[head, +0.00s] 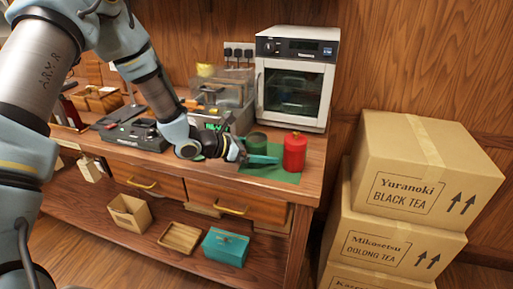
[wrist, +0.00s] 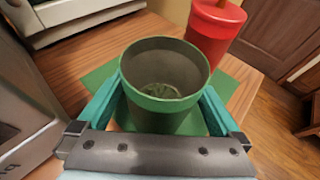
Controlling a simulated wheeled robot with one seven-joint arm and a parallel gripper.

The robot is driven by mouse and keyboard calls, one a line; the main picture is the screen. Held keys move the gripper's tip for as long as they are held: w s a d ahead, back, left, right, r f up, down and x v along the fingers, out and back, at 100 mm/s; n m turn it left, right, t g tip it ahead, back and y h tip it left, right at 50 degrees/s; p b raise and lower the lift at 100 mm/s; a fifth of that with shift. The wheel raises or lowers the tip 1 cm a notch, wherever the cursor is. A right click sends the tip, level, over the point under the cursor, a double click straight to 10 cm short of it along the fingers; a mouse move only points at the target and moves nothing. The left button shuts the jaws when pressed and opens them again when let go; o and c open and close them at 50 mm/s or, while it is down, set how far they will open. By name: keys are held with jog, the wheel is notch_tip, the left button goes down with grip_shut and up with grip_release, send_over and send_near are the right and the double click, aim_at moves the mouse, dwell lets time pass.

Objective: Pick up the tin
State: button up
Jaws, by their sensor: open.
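A dark green, open-topped tin (head: 257,142) stands upright on a green mat (head: 285,177) near the right end of the wooden counter. In the wrist view I look down into this green tin (wrist: 164,78), with a lighter green rim and a pale pattern at the bottom. My gripper (head: 262,158) is open, its teal fingers on either side of the green tin; I cannot tell whether they touch it.
A white oven-like appliance (head: 297,80) stands behind the tins. A dark scale-like device (head: 137,135) and a clear-sided box (head: 220,90) are to the left. Stacked cardboard cartons (head: 425,165) stand right of the counter. A teal box (head: 226,247) is on the lower shelf.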

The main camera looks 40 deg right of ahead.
jog(key=shift+s+d+f, duration=0.1)
jog(key=shift+d+f, duration=0.05)
jog(key=shift+d, duration=0.2)
jog(key=shift+c, duration=0.2)
jog(key=c, duration=1.3)
